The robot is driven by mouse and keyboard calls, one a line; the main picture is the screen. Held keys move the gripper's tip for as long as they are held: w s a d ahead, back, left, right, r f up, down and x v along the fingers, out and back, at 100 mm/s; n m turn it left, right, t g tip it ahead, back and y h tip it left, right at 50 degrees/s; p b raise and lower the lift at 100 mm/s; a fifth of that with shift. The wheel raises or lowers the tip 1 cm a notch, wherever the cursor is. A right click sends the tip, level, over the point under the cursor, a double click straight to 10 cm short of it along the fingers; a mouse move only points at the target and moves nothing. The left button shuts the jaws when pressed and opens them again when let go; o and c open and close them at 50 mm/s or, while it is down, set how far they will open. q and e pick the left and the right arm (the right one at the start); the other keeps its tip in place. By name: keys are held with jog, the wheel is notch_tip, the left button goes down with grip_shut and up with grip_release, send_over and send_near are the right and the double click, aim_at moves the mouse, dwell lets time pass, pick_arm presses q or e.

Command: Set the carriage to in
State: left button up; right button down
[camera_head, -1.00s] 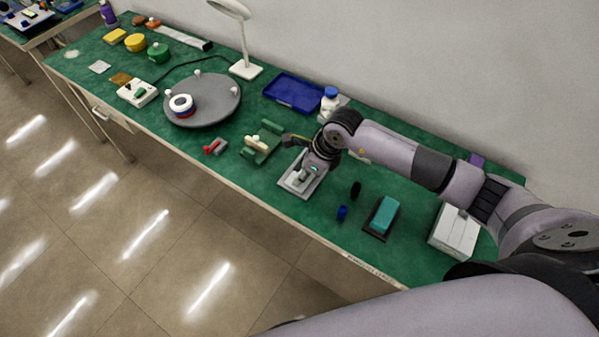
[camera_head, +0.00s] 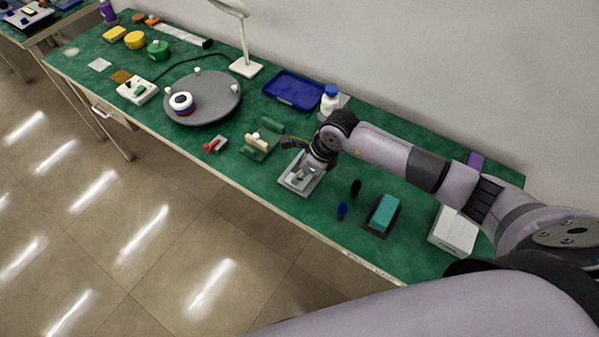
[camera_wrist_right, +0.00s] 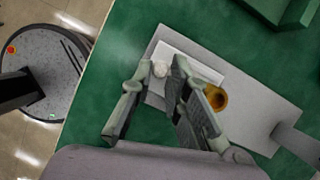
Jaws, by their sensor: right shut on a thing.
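The carriage device is a light grey base plate (camera_head: 286,184) near the table's front edge, below my right gripper (camera_head: 313,171). In the right wrist view, a pale carriage plate (camera_wrist_right: 207,71) lies on the longer grey base (camera_wrist_right: 262,112). A small whitish knob (camera_wrist_right: 160,69) stands at its left end. My right gripper (camera_wrist_right: 166,85) is shut on this knob, with one finger on either side. A brass-coloured round part (camera_wrist_right: 216,98) shows behind the right finger. The fingers hide part of the plate. My left gripper is not in view.
A green fixture (camera_head: 262,140) and a red part (camera_head: 215,145) stand left of the device. A blue knob (camera_head: 342,210), a black knob (camera_head: 355,187) and a teal block (camera_head: 384,212) stand right. A white bottle (camera_head: 329,102) stands behind.

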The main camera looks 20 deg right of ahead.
dwell(0.4)
jog(key=w+d+b, duration=0.4)
jog(key=d+b, duration=0.1)
jog(key=shift+w+d+f, duration=0.15)
jog(key=shift+w+d, duration=0.05)
jog(key=shift+d, duration=0.1)
jog(key=shift+w+d, duration=0.15)
jog(key=shift+d, duration=0.05)
jog(key=shift+r, duration=0.2)
jog(key=c, duration=1.8)
grip_release()
